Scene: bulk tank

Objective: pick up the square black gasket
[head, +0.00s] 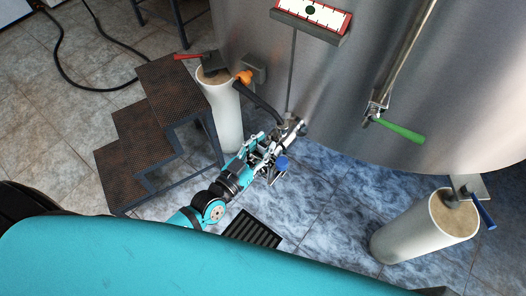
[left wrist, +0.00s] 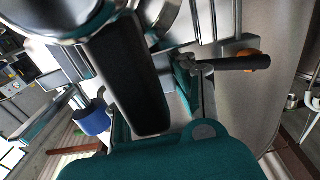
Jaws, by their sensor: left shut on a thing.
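I cannot pick out a square black gasket for certain in either view. A dark flat piece (head: 213,67) lies beside a red handle on the left pedestal, but I cannot tell what it is. My left gripper (head: 290,129) is at the fitting low on the tank wall, by the lower end of a black lever (head: 262,101) with an orange end. In the left wrist view, a large black rounded part (left wrist: 125,75) fills the middle, and the lever (left wrist: 238,63) shows beyond. My right gripper is not seen.
The steel tank (head: 340,80) fills the back. A green-handled valve (head: 400,130) sticks out from it. The left pedestal (head: 222,110) and brown steps (head: 150,120) stand left; another pedestal (head: 415,235) with a blue handle (head: 483,211) stands right. A floor grate (head: 252,230) lies in front.

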